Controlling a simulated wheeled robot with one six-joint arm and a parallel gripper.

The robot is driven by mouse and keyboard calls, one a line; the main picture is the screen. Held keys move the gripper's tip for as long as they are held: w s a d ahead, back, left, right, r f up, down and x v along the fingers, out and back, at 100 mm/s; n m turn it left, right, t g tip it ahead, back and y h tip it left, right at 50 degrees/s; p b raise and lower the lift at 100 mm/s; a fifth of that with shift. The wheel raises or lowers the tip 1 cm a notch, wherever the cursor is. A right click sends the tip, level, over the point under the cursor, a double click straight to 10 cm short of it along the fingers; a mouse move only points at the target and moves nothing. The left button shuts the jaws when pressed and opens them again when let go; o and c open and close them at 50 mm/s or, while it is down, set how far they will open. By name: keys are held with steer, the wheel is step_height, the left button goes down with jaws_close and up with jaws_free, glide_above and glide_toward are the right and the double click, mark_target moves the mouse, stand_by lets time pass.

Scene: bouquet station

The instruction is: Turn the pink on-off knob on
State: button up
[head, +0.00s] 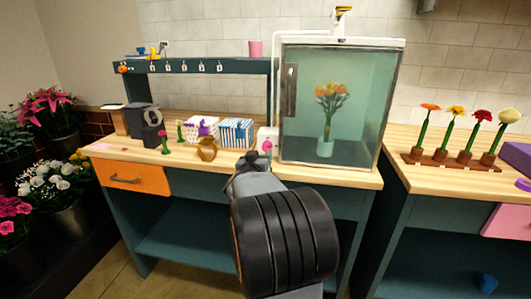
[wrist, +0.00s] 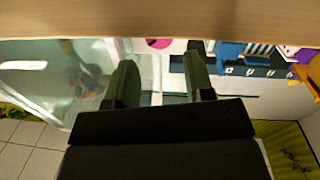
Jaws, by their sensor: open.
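The pink knob (head: 267,146) is a round disc on the front of a small white box (head: 262,134). The box stands on the wooden bench just left of the glass cabinet. In the wrist view the pink knob (wrist: 158,43) shows partly, cut off by the bench edge, between and beyond my fingertips. My gripper (head: 252,160) is at the front edge of the bench, in front of and slightly left of the knob, apart from it. In the wrist view my gripper (wrist: 160,58) has its two fingers spread with nothing between them.
A glass cabinet (head: 357,110) with a vase of orange flowers stands right of the box. The wooden bench edge (wrist: 160,20) crosses the wrist view close to my fingers.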

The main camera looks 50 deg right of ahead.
mark_target(266, 148)
steer(key=shift+x, duration=2.8)
